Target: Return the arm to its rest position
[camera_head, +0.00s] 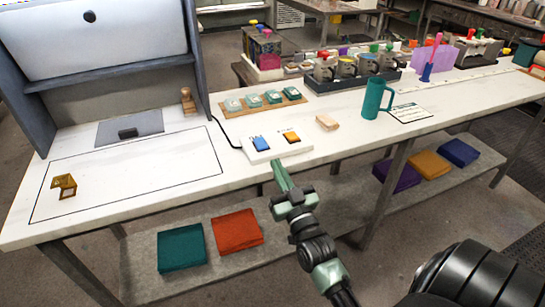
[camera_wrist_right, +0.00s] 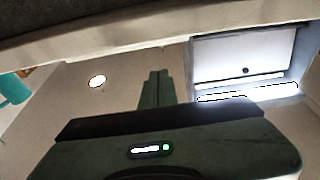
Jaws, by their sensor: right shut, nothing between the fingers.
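My right gripper (camera_head: 280,170) shows in the camera_head view, in front of the white table's front edge and near the white two-button box (camera_head: 278,147). Its fingers are closed together with nothing between them. In the right wrist view the green fingers (camera_wrist_right: 155,88) are together and empty. My right arm comes up from the bottom of the camera_head view. My left gripper is in neither view.
The white table (camera_head: 215,178) carries a teal mug (camera_head: 374,98), a wooden block (camera_head: 327,122) and a small brass object (camera_head: 65,186). Folded cloths, such as an orange one (camera_head: 236,231), lie on the lower shelf (camera_head: 290,228). A grey cabinet (camera_head: 30,110) stands at left.

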